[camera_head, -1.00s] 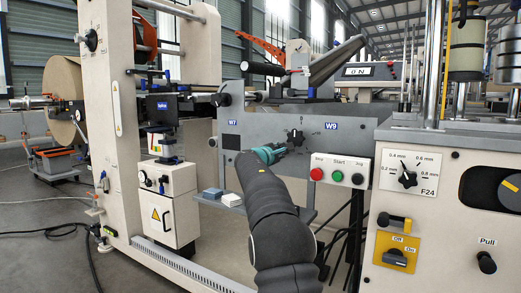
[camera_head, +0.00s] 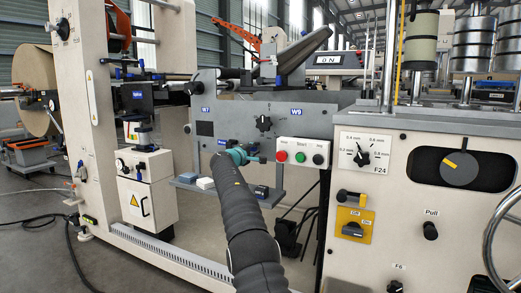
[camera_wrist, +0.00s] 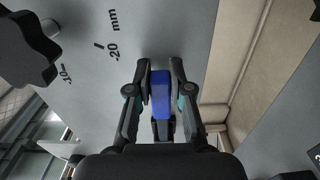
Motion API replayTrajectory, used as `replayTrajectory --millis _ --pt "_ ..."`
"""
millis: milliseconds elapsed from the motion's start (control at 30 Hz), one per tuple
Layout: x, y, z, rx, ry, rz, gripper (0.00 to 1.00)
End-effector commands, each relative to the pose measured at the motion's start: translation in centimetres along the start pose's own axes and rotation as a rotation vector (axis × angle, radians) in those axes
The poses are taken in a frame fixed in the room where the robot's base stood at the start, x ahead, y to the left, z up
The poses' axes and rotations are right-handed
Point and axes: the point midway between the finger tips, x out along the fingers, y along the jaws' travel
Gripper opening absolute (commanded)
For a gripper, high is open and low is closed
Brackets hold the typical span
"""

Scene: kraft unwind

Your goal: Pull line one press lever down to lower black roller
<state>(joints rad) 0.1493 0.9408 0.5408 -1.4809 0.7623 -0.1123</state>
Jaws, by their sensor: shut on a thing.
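My gripper (camera_head: 250,156) is in front of the grey panel (camera_head: 225,120) marked W7 and W9, below and left of its black star knob (camera_head: 263,123). In the wrist view my gripper (camera_wrist: 162,70) is shut on a blue lever handle (camera_wrist: 160,95), with one finger on each side. A dark part shows at its lower end. In the head view my gripper and arm hide the handle. A dark horizontal roller (camera_head: 232,73) lies above the panel; I cannot tell whether it is the one the lever moves.
Right of my gripper are the red, green and black buttons (camera_head: 300,156) and the cream cabinet (camera_head: 400,190) with dials. The star knob (camera_wrist: 28,50) also shows in the wrist view.

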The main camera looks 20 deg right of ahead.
Motion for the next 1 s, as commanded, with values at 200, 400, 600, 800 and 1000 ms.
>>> replayTrajectory --millis 200,400,600,800,1000 --pt "-0.1 -0.4 -0.2 0.002 0.001 -0.006 0.00" --pt "-0.1 -0.5 -0.2 0.001 0.001 -0.006 0.46" --pt "0.0 -0.3 0.0 0.001 -0.002 -0.004 0.46" --pt "-0.2 -0.2 0.0 0.000 -0.001 -0.004 0.46" --pt "-1.4 -0.1 0.0 0.000 -0.001 -0.005 0.46"
